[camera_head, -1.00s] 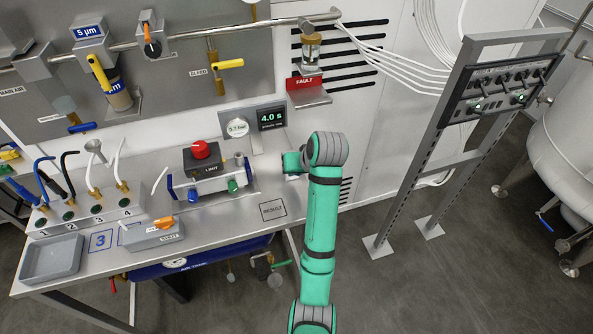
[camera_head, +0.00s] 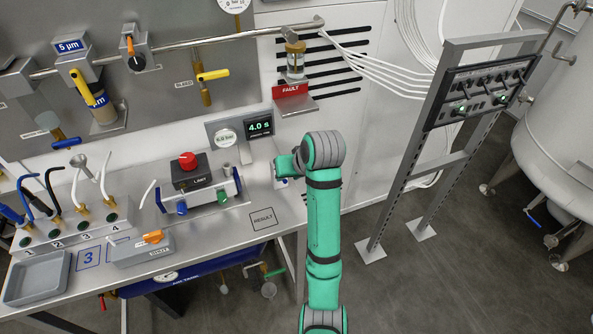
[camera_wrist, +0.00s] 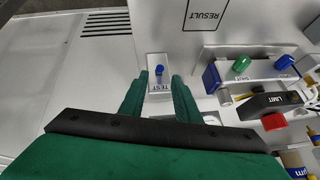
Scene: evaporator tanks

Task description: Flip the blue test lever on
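The blue test lever (camera_wrist: 159,70) is a small blue knob on a white block labelled TEST (camera_wrist: 160,86) in the wrist view. My gripper (camera_wrist: 159,79) is open there. Its two green fingers appear to either side of the TEST block, with the blue knob between the tips in the picture; I cannot tell whether they touch it. In the head view my arm's end (camera_head: 288,166) is at the bench's right edge, and the lever is not clearly visible there.
A limit unit with a red knob (camera_head: 188,160) and blue and green handles stands left of my gripper. A FAULT panel (camera_head: 292,91) and pipe are above. A grey tray (camera_head: 38,283) is at far left. A switch-panel stand (camera_head: 408,150) is at right.

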